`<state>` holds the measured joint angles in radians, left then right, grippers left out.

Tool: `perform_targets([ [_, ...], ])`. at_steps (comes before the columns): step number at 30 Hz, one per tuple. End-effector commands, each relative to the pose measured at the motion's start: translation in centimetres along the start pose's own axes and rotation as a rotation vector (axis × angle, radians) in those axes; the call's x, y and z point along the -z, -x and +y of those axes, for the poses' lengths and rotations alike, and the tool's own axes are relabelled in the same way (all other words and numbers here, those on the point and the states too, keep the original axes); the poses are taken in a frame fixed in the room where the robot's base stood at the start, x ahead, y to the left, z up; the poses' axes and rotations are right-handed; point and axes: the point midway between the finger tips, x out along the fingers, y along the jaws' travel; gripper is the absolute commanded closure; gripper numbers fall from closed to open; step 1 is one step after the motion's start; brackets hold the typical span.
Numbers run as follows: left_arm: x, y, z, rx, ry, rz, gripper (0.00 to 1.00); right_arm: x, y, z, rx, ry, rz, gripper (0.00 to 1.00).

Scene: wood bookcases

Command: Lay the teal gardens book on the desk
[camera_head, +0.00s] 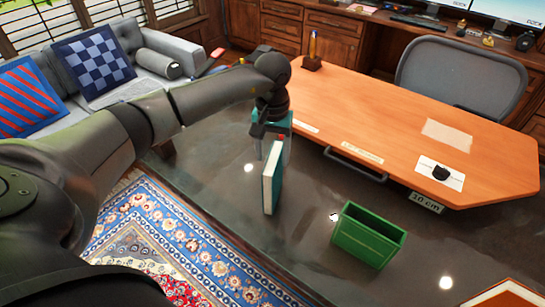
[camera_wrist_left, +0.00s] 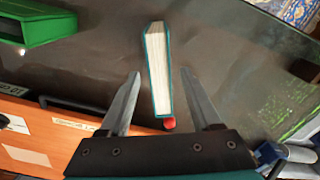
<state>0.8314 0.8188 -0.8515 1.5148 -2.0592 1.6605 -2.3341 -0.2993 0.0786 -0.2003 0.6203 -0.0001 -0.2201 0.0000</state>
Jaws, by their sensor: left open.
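The teal book (camera_head: 272,178) stands upright on the dark glossy surface in front of the desk. In the left wrist view the book (camera_wrist_left: 158,70) shows its pale page edges and a thin teal cover; its title is not readable. My left gripper (camera_head: 270,148) is open just above the book in the head view. In the wrist view the book lies in line with the gap between its fingers (camera_wrist_left: 164,85), and I see no grip on it. The wooden desk (camera_head: 385,120) is to the right. My right gripper is not in view.
A green open box (camera_head: 368,235) stands right of the book. A small red thing (camera_wrist_left: 169,123) shows by the book's near end. The desk bears a pen holder (camera_head: 312,55) and a white card with a black object (camera_head: 440,173); its middle is clear. A grey chair (camera_head: 460,75) is behind it.

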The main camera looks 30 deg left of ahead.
Motion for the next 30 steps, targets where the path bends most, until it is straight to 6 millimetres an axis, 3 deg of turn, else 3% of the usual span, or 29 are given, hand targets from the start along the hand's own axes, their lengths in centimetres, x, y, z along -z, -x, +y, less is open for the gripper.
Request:
perform_targets([
  [6,0.1,5.2,0.0,0.000,0.000,0.005,0.36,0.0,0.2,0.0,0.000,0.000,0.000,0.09],
  [13,0.1,9.0,0.0,-0.001,0.000,0.002,0.36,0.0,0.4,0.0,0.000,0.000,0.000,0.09],
  [18,0.0,10.1,0.0,0.000,0.001,0.000,0.36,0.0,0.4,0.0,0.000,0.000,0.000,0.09],
  [30,0.0,10.2,0.0,0.000,0.001,-0.001,0.36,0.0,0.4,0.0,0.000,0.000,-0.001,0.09],
])
